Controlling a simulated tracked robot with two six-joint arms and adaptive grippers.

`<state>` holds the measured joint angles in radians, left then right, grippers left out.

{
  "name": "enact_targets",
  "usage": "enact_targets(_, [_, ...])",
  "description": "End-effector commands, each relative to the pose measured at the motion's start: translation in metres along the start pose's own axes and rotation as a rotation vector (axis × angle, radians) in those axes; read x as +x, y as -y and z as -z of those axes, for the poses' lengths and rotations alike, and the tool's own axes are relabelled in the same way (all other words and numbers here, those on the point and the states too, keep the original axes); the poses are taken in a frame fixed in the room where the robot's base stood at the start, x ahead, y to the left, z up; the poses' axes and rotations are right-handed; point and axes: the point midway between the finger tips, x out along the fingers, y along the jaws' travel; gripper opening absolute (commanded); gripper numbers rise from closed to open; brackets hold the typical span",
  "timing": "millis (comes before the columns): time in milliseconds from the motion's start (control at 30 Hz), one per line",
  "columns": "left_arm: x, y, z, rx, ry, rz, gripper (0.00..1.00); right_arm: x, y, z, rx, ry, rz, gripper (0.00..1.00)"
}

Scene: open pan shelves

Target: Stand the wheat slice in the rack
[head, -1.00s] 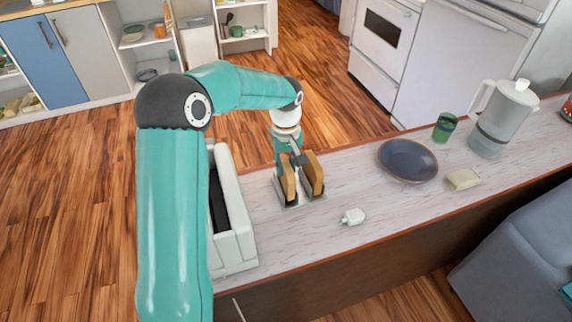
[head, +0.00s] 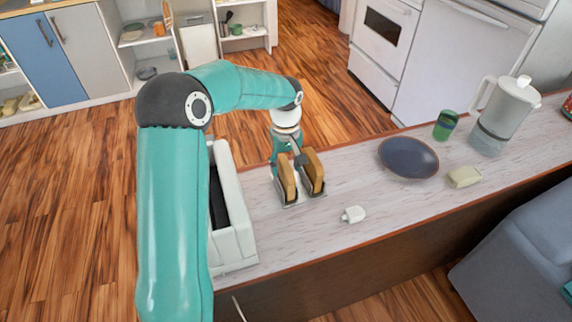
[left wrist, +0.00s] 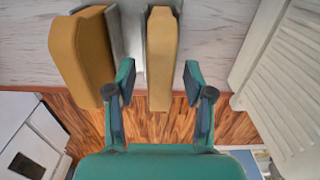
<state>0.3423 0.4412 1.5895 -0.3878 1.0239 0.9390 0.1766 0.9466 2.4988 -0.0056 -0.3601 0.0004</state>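Two bread slices stand upright in a metal rack (head: 291,203) on the counter: a left slice (head: 287,178) and a right slice (head: 315,171) in the head view. My left gripper (head: 287,158) is at the left slice, on its far side. In the left wrist view this slice (left wrist: 161,60) lies between the two spread fingers (left wrist: 159,78), with a gap on each side. The other slice (left wrist: 80,55) is outside the fingers, to the left there. I cannot tell from the label or look alone which one is wheat. My right gripper is not in view.
A small white object (head: 353,214), a dark plate (head: 409,157), a pale block (head: 464,176), a green glass (head: 445,125) and a pitcher (head: 505,115) are to the right.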

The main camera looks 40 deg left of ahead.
Motion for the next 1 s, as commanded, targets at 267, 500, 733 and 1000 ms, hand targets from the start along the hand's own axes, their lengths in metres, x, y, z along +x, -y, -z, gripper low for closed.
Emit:
enact_targets(267, [0.000, 0.000, 0.000, 0.000, 0.000, 0.000, 0.53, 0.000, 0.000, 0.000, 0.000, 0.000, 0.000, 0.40])
enact_targets(500, [0.000, 0.000, 0.000, 0.000, 0.000, 0.000, 0.53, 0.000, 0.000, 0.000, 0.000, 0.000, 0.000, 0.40])
enact_targets(733, [-0.006, 0.000, 0.000, 0.000, -0.001, -0.001, 0.53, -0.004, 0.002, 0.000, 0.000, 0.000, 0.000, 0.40])
enact_targets(1000, [-0.017, 0.000, 0.000, 0.000, -0.001, -0.001, 0.53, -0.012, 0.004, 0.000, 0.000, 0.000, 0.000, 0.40])
